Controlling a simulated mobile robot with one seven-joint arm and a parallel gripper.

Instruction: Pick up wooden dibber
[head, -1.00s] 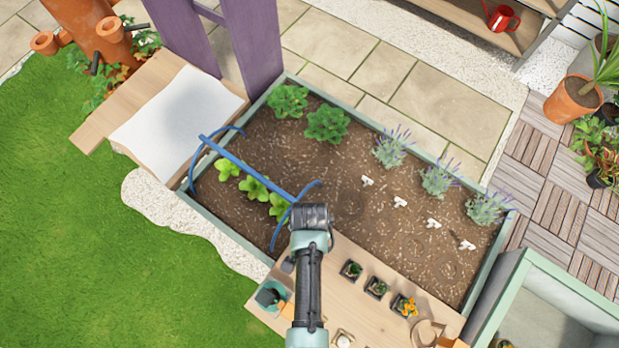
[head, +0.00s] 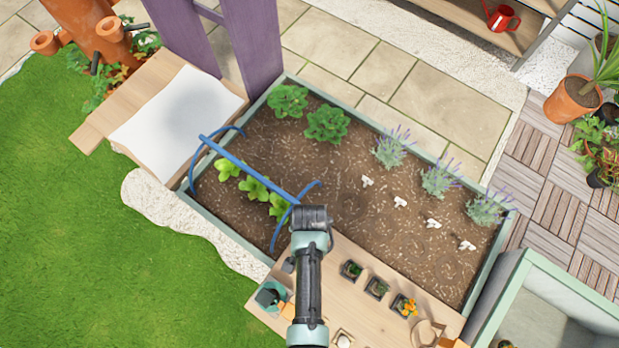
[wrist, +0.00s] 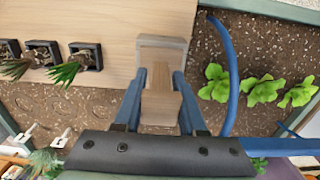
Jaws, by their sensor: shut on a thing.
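The wooden dibber (wrist: 160,100) is a pale brown wooden piece between the two blue fingers of my gripper (wrist: 159,78) in the wrist view. The fingers are shut on it from both sides. Its lower end is hidden behind the dark gripper body. A grey-beige squarish thing (wrist: 162,42) shows just beyond the fingertips, against the wooden board; I cannot tell whether the dibber touches it. In the head view my wrist hides the fingers and the dibber.
A wooden board (head: 335,290) along the bed's near edge carries small potted plants (head: 376,287) and a teal pot (head: 271,294). A blue hoop frame (head: 245,167) stands over leafy seedlings (head: 254,188) close to my wrist. Several white markers (head: 400,202) stand in the soil.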

